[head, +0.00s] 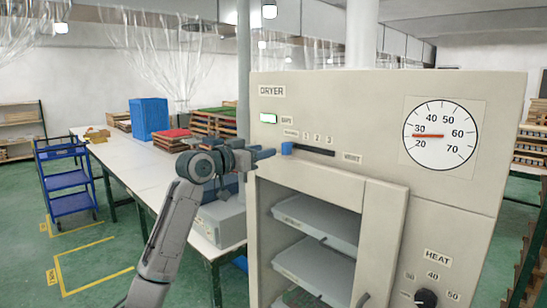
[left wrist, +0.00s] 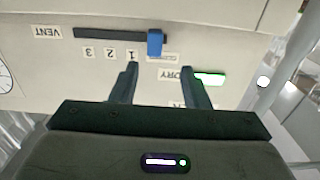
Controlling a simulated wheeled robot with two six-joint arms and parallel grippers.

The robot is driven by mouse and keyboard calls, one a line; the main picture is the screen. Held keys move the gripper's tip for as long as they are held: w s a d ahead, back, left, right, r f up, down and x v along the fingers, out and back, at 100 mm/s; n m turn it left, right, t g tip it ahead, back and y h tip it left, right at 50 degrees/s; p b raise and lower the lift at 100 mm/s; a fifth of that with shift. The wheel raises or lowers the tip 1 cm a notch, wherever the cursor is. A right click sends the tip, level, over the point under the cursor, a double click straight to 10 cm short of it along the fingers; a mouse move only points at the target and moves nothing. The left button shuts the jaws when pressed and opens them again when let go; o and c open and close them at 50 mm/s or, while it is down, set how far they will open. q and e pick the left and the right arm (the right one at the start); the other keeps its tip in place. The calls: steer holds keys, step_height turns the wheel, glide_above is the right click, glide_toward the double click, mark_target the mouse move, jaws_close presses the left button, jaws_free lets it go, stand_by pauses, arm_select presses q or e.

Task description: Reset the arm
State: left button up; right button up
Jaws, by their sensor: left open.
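My left arm reaches in from the left in the head view. Its gripper (head: 268,154) is at the front of the dryer's upper panel. In the left wrist view the two dark fingers (left wrist: 160,69) are apart, with nothing between them. The blue slider knob (head: 287,148) is just beyond the fingertips, at the left end of its dark slot; it also shows in the left wrist view (left wrist: 155,43). I cannot tell whether a finger touches it. My right gripper is in neither view.
The dryer (head: 350,85) has a round dial (head: 440,135), a heat knob (head: 426,297) and an open bay with grey trays (head: 315,262). A white table (head: 125,165) holds a blue crate (head: 149,118).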

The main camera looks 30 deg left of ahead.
arm_select(q)
steer(key=shift+s+a, duration=0.2)
steer(key=shift+s, duration=0.5)
